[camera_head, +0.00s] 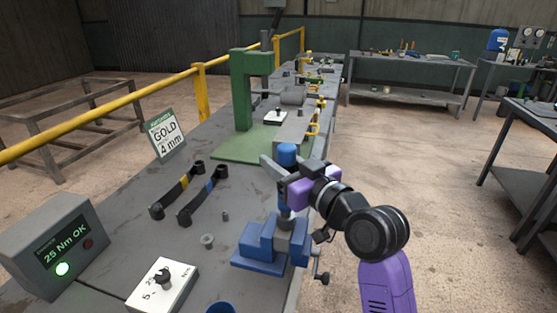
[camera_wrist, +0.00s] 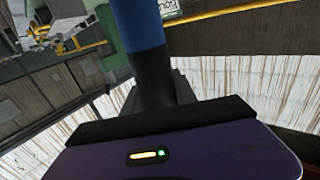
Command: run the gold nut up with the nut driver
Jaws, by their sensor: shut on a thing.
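The nut driver (camera_head: 287,154) stands upright over the blue vise (camera_head: 258,240), with its blue handle top showing above my gripper. My gripper (camera_head: 284,174) is shut on it below the top of the handle. In the wrist view, the driver's blue handle and dark lower part (camera_wrist: 142,32) rise behind the dark finger edge. The driver's lower end meets or hangs just above the work in the vise jaws; I cannot tell which. The gold nut cannot be made out.
A display box (camera_head: 62,243) reads 25 Nm OK with a green light lit. A white dial box (camera_head: 161,285), two banded tools (camera_head: 203,195) and a small grey ring (camera_head: 207,240) are on the bench left of the vise. A green press (camera_head: 243,95) stands behind.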

